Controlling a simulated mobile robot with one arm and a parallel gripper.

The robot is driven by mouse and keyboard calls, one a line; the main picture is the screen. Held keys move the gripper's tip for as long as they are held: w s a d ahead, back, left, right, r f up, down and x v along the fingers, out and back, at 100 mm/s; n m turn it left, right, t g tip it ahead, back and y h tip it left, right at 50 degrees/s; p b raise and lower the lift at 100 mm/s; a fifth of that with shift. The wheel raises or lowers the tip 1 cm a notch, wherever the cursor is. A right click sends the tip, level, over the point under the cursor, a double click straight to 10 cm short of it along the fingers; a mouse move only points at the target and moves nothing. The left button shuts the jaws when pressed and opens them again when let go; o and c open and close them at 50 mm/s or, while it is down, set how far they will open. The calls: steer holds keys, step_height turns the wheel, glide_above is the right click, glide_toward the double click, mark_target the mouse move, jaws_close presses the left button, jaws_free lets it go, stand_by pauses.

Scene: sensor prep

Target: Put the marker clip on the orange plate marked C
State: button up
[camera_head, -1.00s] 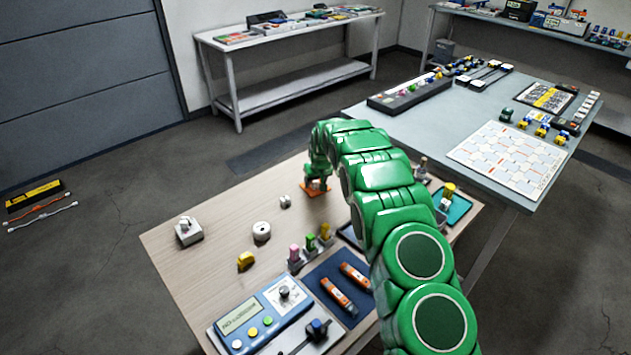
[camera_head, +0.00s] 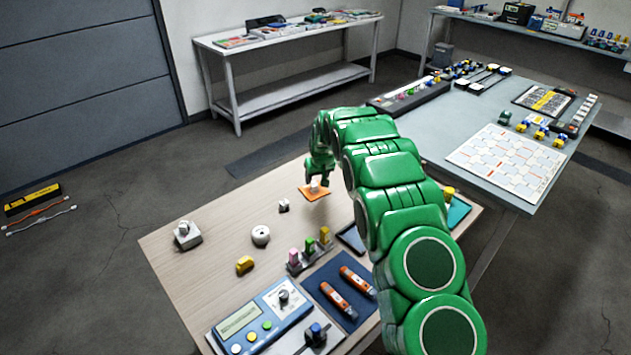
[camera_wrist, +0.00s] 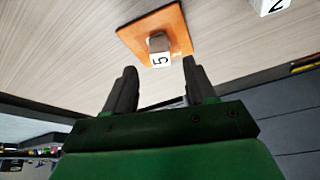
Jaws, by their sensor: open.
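The orange plate (camera_head: 316,195) lies flat on the wooden table, below my gripper (camera_head: 319,173). A small grey clip-like block with a white face reading 5 (camera_wrist: 159,52) stands on the orange plate (camera_wrist: 134,34) in the wrist view; it seems to be the marker clip. In the head view the block (camera_head: 315,187) shows as a small pale shape under my fingers. My gripper (camera_wrist: 160,66) is open and empty, with its fingertips apart, just short of the block. I cannot read a C on the plate.
A small white block marked 2 (camera_wrist: 268,6) stands near the plate. A white ring (camera_head: 261,235), a yellow piece (camera_head: 245,264) and a grey switch box (camera_head: 187,235) stand to the left. A blue meter (camera_head: 262,318) and a blue mat (camera_head: 341,315) lie in front.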

steer(key=v, duration=0.6)
steer(key=shift+s+r, duration=0.2)
steer(key=shift+r, duration=0.15)
steer(key=shift+d, duration=0.1)
steer(key=s+d+r+m+g, duration=0.1)
steer(key=s+d+r, duration=0.4)
steer(key=s, duration=0.4)
steer(key=s+d+r+m+g+h, duration=0.1)
steer(key=s+d+r, duration=0.3)
steer(key=s+r, duration=0.4)
steer(key=s+d+r+m+g, duration=0.1)
steer(key=s+d+r, duration=0.35)
steer(key=s, duration=0.65)
steer(key=s+d+r+g, duration=0.1)
steer(key=s+d, duration=0.1)
steer(key=s, duration=1.6)
steer(key=s+d+r+m+g, duration=0.1)
steer(key=s+d, duration=0.2)
steer(key=s, duration=1.5)
steer(key=shift+s+r+m+g+h, duration=0.2)
steer(key=shift+r+m+g+h, duration=0.1)
steer(key=shift+r+g, duration=0.1)
